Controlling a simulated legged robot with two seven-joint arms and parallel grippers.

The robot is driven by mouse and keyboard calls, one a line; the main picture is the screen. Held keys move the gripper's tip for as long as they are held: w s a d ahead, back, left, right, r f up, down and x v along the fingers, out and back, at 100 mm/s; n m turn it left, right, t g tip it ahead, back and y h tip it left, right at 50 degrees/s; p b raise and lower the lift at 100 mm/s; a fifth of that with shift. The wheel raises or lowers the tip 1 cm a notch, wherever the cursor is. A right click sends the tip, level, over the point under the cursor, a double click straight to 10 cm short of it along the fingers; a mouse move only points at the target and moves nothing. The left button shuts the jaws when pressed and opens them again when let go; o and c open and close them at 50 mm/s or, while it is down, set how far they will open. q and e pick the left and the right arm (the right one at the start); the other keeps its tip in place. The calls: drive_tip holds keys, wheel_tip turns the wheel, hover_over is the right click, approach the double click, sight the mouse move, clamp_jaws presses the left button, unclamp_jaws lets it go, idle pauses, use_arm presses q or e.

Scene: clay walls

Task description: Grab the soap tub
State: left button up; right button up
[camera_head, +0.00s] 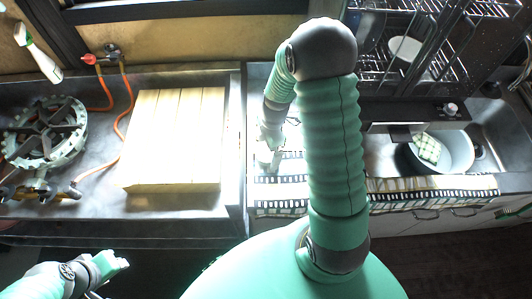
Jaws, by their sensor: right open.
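My right arm rises across the middle of the head view and bends down toward the counter. Its gripper (271,146) is open and points down above the patterned mat. A small pale object (264,157) shows at its fingertips; it may be the soap tub, but it is too small and partly covered to be sure. I cannot tell whether the fingers touch it. My left gripper (115,264) is low at the left, in front of the counter and away from the mat, and its jaws are not clear.
A black-and-white patterned mat (410,188) lies along the counter front. A white basin (458,152) with a checked cloth (427,148) sits in the sink at right, below a dish rack (440,65). A wooden board (175,140) and a gas burner (45,132) are at left.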

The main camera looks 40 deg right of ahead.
drive_tip(key=shift+d, duration=0.3)
drive_tip(key=shift+c, duration=0.3)
drive_tip(key=shift+d, duration=0.1)
drive_tip(key=shift+c, duration=1.2)
drive_tip(key=shift+a, duration=0.25)
drive_tip(key=c, duration=1.2)
drive_tip(key=shift+d, duration=0.1)
drive_tip(key=shift+c, duration=1.2)
